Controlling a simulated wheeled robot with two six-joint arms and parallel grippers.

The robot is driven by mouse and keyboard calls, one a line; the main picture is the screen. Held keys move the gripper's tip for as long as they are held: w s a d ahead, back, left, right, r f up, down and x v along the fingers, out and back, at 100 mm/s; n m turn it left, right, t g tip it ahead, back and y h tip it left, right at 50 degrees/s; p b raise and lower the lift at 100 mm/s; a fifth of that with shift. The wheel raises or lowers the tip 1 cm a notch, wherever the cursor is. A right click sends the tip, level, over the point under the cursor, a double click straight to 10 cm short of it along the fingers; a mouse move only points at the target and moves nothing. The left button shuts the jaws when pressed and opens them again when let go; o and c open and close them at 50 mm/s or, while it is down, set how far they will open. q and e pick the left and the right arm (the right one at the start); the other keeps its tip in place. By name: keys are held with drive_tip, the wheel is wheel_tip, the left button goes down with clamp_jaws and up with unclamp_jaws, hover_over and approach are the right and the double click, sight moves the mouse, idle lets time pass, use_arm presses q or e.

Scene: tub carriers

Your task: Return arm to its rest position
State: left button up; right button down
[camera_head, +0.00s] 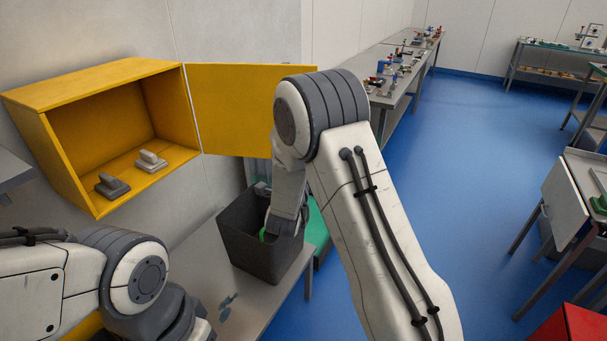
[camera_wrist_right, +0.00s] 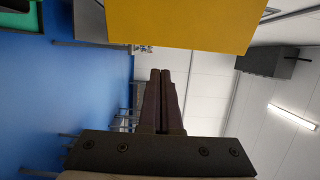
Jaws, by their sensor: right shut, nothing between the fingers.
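My right arm rises from the bottom of the head view, bends at a dark grey joint, and its far links hang in front of the dark grey tub. Its fingertips cannot be made out there. In the right wrist view my right gripper (camera_wrist_right: 160,76) is shut, its two dark fingers together with nothing between them. The yellow cabinet door fills the top of that view, beyond the fingers. My left arm shows at the lower left of the head view; its gripper is out of view.
An open yellow cabinet (camera_head: 92,76) holds two grey objects; its yellow door (camera_head: 235,105) stands open beside my right arm. The dark grey tub (camera_head: 245,256), with something green inside, stands on a grey table (camera_head: 205,262). Blue floor (camera_head: 470,130) is open to the right.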

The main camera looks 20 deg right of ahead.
drive_tip(key=s+a+f+n+g+y, duration=0.1)
drive_tip(key=s+a+n+g+y, duration=0.1)
drive_tip(key=s+a+n+y, duration=0.45)
drive_tip(key=s+a+f+n+g+y, duration=0.15)
drive_tip(key=a+n, duration=0.25)
drive_tip(key=a, duration=0.5)
drive_tip(key=s+a+n+g+y, duration=0.2)
drive_tip(key=s+a+n+y, duration=0.25)
drive_tip(key=a, duration=0.35)
drive_tip(key=s+a+f+n+g, duration=0.1)
drive_tip(key=s+n+g, duration=0.2)
drive_tip(key=s+n, duration=0.35)
drive_tip(key=s+a+n+g, duration=0.2)
drive_tip(key=s+n+g, duration=0.15)
drive_tip(key=s, duration=0.55)
drive_tip(key=s+d+n+g+h, duration=0.2)
drive_tip(key=s+d+n, duration=0.4)
drive_tip(key=s, duration=0.6)
drive_tip(key=shift+r+n+g+b, duration=0.15)
drive_tip(key=shift+n+g+b, duration=0.15)
drive_tip(key=shift+g, duration=0.3)
